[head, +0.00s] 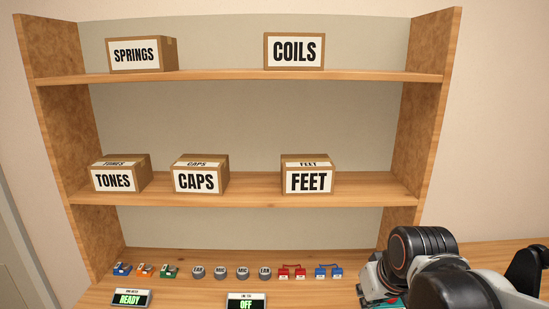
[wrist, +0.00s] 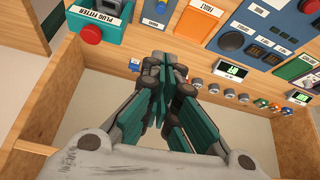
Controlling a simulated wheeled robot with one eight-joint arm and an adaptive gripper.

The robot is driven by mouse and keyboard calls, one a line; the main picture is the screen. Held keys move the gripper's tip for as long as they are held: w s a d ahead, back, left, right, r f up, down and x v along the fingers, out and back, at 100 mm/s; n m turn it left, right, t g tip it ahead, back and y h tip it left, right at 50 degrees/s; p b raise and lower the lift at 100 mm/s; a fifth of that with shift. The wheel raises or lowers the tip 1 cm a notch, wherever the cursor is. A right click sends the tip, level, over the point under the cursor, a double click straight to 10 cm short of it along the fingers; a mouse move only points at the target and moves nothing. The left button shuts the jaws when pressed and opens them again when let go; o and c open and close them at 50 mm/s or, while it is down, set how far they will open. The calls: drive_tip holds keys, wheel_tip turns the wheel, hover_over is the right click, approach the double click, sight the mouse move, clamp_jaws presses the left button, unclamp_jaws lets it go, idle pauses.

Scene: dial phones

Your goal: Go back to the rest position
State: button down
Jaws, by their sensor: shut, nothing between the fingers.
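My gripper (wrist: 165,65) is in the middle of the wrist view. Its teal and grey fingers are together, with nothing seen between them. In the head view my dark arm fills the lower right corner in front of the shelf's right end, and the fingertips cannot be made out there.
A wooden shelf unit (head: 250,77) holds boxes marked SPRINGS (head: 134,55), COILS (head: 294,52), TONES (head: 113,180), CAPS (head: 194,181) and FEET (head: 309,181). Small parts line the bench below. The wrist view shows a PLUG FITTER (wrist: 97,25) with a red button beyond my fingers.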

drive_tip(key=s+r+m+t, duration=0.1)
drive_tip(key=s+r, duration=0.1)
drive_tip(key=s, duration=0.7)
drive_tip(key=shift+s+d+r+t, duration=0.25)
drive_tip(key=shift+s+r+t, duration=0.05)
drive_tip(key=shift+s+r, duration=0.05)
